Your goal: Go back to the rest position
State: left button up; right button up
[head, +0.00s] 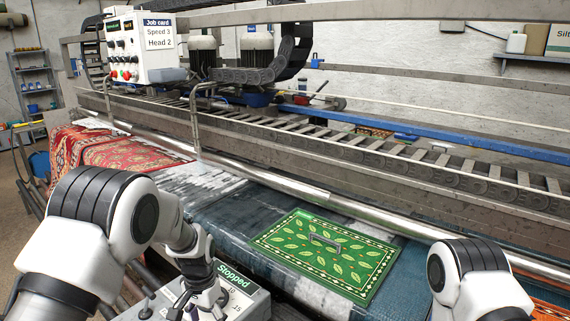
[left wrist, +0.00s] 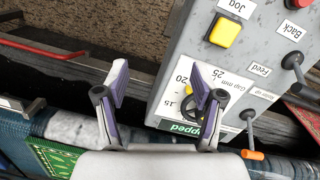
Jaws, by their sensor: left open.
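My left gripper (left wrist: 160,85) is open in the left wrist view, with nothing visible between its two fingers. Its right finger overlaps the gap dial (left wrist: 185,103) on the grey control box (left wrist: 172,68); I cannot tell whether it touches. The box's display (head: 237,278) reads "Stopped". My right arm shows at the lower right, but its gripper is out of view.
A green leaf-patterned mat (head: 375,254) with a small handle lies on the machine bed beyond the box. A red rug (head: 110,150) lies at left. A white panel (head: 145,50) carries a job card: "Speed 3, Head 2". Levers and a yellow button (left wrist: 225,32) stick up from the box.

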pick_arm(q)
jog(key=s+a+f+n+g, duration=0.1)
jog(key=s+a+f+g, duration=0.1)
jog(key=s+f, duration=0.6)
jog(key=s+a+f+g, duration=0.2)
jog(key=s+a+f, duration=0.1)
jog(key=s+f, duration=0.55)
jog(key=s+a+n+t, duration=0.2)
jog(key=s+n+t, duration=0.1)
jog(key=s, duration=1.3)
jog(key=shift+s+f+n+t, duration=0.3)
jog(key=shift+f+n+t, duration=0.1)
jog(key=shift+t, duration=0.5)
jog(key=shift+w, duration=0.3)
jog(key=shift+c, duration=0.4)
